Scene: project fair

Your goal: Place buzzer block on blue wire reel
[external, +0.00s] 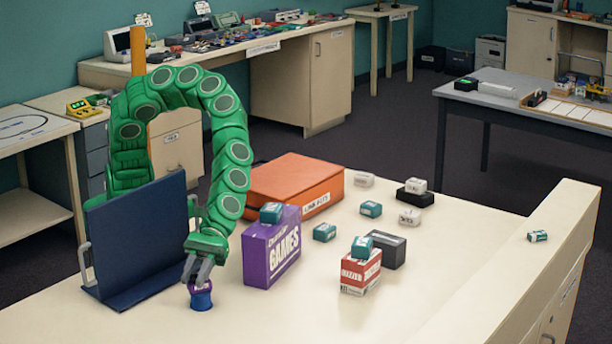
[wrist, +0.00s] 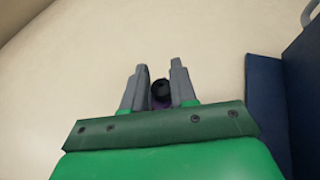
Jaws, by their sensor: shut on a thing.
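My gripper (external: 199,284) points down at the front left of the table, close to the blue upright stand. Its fingers (wrist: 161,82) are shut on a small purple block with a round black top (wrist: 161,91), which I take to be the buzzer block. The blue wire reel (external: 201,299) stands directly below the fingers. The purple block shows just above the reel and seems to touch its top, but the fingers partly hide this. The reel is hidden in the wrist view.
A navy stand (external: 140,236) is close on the gripper's left; it is at right in the wrist view (wrist: 302,95). A purple games box (external: 271,249) with a teal block on top stands to the right. An orange box (external: 296,186) lies behind.

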